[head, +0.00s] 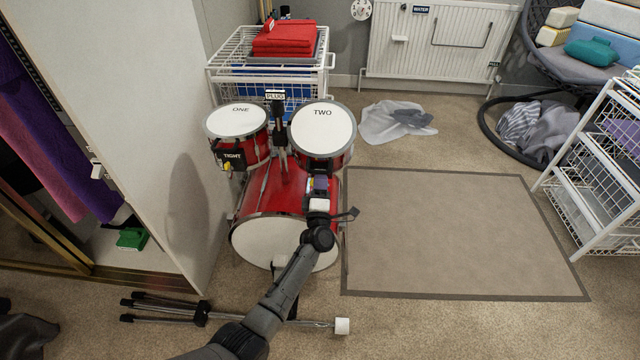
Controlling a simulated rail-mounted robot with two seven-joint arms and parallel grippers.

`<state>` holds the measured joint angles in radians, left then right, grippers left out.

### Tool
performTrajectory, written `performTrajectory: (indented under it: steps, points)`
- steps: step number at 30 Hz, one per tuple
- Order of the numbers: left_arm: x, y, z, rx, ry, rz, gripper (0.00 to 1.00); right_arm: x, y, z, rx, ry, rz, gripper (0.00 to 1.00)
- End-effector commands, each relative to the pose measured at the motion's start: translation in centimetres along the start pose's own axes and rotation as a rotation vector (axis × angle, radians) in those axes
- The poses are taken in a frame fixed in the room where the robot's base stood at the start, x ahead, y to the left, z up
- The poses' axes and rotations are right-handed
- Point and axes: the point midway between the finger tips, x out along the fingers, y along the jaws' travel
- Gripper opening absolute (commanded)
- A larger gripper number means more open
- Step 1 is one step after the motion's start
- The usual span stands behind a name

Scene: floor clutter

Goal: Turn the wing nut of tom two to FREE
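Tom two (323,128) is a red drum with a white head marked TWO, on the right above the red bass drum (268,195). My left gripper (319,184) reaches up from below to the front of tom two, just under its rim. A dark bracket with a small yellow part (310,184) shows beside the gripper. The wing nut of tom two and its label are not clearly visible; the gripper covers that spot. I cannot tell whether the fingers are open or touching it. My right gripper is not in view.
Tom one (236,121) stands left, with a black label reading TIGHT (232,156). A white wire trolley (218,76) with red cloths stands behind. A metal stand (165,305) lies on the floor in front. The bordered mat (455,235) at right is clear.

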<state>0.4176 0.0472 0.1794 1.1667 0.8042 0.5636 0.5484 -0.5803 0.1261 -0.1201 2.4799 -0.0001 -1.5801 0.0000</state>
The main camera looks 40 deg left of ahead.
Motion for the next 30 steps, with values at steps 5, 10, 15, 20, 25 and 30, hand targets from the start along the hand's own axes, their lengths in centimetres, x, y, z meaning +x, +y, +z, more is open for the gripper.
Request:
performTrajectory:
  steps: [5,10,15,20,25,30]
  points:
    - [0.0,0.0,0.0,0.0,0.0,0.0,0.38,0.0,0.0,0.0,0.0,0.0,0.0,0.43]
    - [-0.2,0.0,0.0,0.001,0.0,-0.001,0.38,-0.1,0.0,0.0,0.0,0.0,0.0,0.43]
    - [-1.9,0.2,0.0,0.003,-0.001,-0.001,0.38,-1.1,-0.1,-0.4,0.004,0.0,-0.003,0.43]
    - [-5.0,0.3,0.0,0.001,-0.002,-0.004,0.38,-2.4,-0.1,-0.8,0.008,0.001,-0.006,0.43]
    - [-8.5,0.2,0.0,0.001,-0.001,-0.003,0.38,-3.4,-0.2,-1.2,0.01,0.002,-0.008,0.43]
    - [-11.2,0.2,0.0,0.001,-0.001,-0.001,0.38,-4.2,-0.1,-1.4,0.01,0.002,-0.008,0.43]
